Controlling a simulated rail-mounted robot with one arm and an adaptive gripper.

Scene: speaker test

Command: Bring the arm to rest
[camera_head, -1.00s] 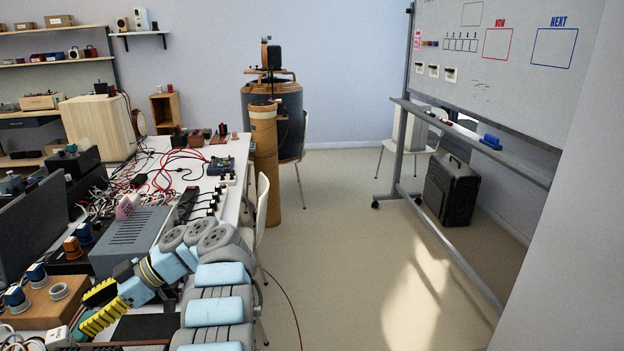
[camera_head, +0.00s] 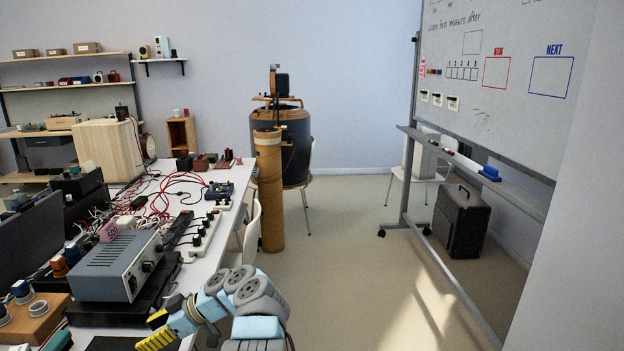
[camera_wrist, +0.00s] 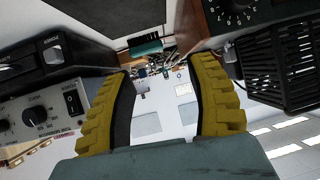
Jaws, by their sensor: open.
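My arm (camera_head: 258,298) is at the bottom of the head view, with light blue and grey links. The bottom of the arm is cut off by the picture edge.
A brown tube (camera_head: 269,190) stands beyond the bench. A whiteboard stand (camera_head: 465,158) and a black case (camera_head: 461,220) are at right. The middle floor is clear.

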